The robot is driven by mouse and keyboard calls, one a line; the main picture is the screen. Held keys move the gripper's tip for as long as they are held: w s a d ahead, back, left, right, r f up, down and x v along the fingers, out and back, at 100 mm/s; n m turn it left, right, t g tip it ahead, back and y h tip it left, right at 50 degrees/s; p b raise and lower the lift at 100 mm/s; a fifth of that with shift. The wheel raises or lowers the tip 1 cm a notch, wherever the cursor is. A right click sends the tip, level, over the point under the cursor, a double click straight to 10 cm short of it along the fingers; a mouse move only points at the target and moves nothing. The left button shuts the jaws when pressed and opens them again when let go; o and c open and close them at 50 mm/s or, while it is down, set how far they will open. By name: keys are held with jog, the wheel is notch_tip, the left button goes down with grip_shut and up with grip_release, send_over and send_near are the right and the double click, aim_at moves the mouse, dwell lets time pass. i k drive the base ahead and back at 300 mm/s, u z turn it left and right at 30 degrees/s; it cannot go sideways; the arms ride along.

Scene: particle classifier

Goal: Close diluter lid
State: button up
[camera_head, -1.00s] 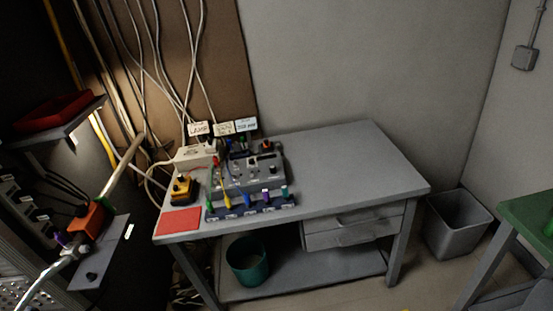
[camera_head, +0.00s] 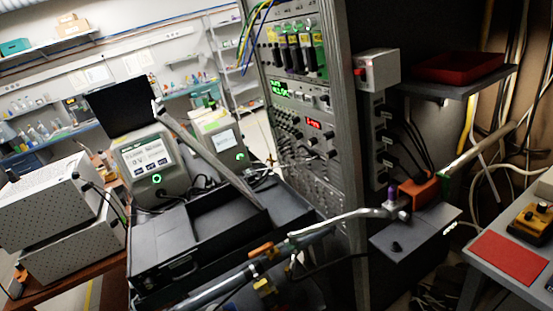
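My gripper is not in view. I cannot tell for sure which thing is the diluter. A black box (camera_head: 160,240) with an open top and inner compartments stands in the lower middle. A long grey bar (camera_head: 205,150) slants over it from upper left to lower right. A dark flat panel (camera_head: 122,105) stands raised behind a grey device with a lit screen (camera_head: 145,158); I cannot tell whether it is a lid. Silver piping (camera_head: 340,220) with an orange fitting (camera_head: 418,190) runs across the front right.
A tall instrument rack (camera_head: 305,110) stands behind the piping. White perforated boxes (camera_head: 60,205) are stacked at the left. A shelf with a red tray (camera_head: 460,67) juts out at the right. A grey table with a red mat (camera_head: 510,258) is at the lower right.

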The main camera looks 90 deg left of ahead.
aim_at(160, 114)
jog(key=u, duration=2.5)
jog(key=i, duration=1.05)
jog(key=u, duration=0.5)
jog(key=k, duration=1.3)
jog(key=z, duration=0.45)
